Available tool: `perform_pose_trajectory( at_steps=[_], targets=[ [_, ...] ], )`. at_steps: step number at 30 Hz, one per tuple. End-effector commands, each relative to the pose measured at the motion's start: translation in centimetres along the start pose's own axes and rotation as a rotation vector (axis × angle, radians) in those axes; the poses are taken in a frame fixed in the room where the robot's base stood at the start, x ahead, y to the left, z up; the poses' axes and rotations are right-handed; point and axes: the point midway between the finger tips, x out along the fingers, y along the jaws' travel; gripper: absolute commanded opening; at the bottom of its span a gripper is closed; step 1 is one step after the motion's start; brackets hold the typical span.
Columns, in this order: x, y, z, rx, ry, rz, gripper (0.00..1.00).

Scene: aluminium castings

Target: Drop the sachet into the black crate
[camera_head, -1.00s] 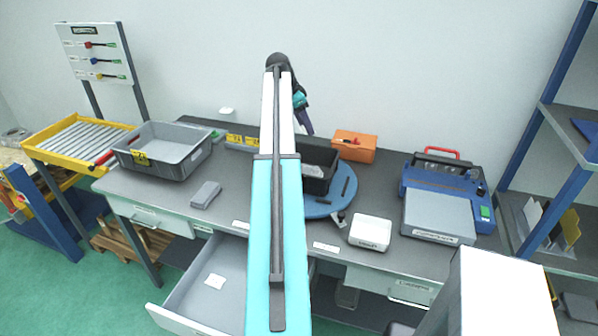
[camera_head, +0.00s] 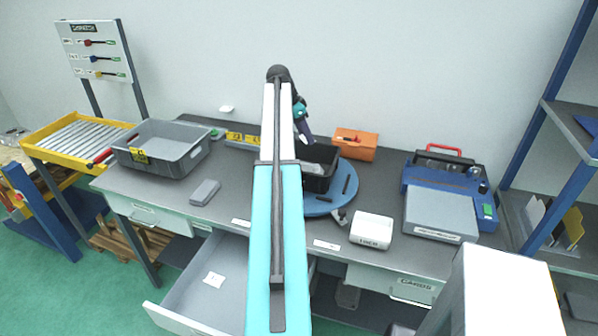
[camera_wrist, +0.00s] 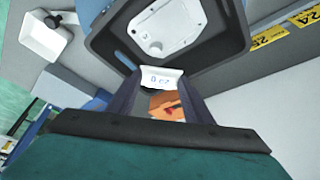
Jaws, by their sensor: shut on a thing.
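The black crate (camera_head: 318,184) stands on the blue round turntable at the middle of the bench, partly hidden behind my arm. It fills the upper wrist view (camera_wrist: 238,30), with a pale grey plate-like part (camera_wrist: 165,28) inside. My gripper (camera_head: 306,138) is at the crate's far side in the head view. In the wrist view my gripper (camera_wrist: 160,88) is shut on the small white sachet (camera_wrist: 160,77), which has dark print. The sachet appears beside or over the crate's rim; its height above it cannot be told.
An orange box (camera_head: 355,144) stands behind the crate; yellow-labelled bins (camera_head: 243,139) are to the left. A white tray (camera_head: 371,230) and a blue machine (camera_head: 450,190) are to the right. A grey crate (camera_head: 165,150) stands at left. The drawer (camera_head: 205,285) is open.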

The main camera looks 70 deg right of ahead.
Motion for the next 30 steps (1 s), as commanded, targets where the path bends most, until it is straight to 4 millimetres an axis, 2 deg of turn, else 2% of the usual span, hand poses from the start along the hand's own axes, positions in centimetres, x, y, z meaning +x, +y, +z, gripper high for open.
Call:
perform_pose_trajectory(
  at_steps=[4, 14, 15, 19, 30],
  targets=[
    [0.73, 0.02, 0.3, 0.0, 0.0, 0.0, 0.25],
    [0.84, 0.01, 0.33, 0.0, 0.0, 0.0, 0.25],
    [0.84, 0.01, 0.33, 0.0, 0.0, 0.0, 0.48],
    [0.83, 0.01, 0.33, 0.0, 0.0, 0.0, 0.68],
    [0.7, 0.0, 0.34, 0.0, 0.0, 0.0, 0.68]
  ],
)
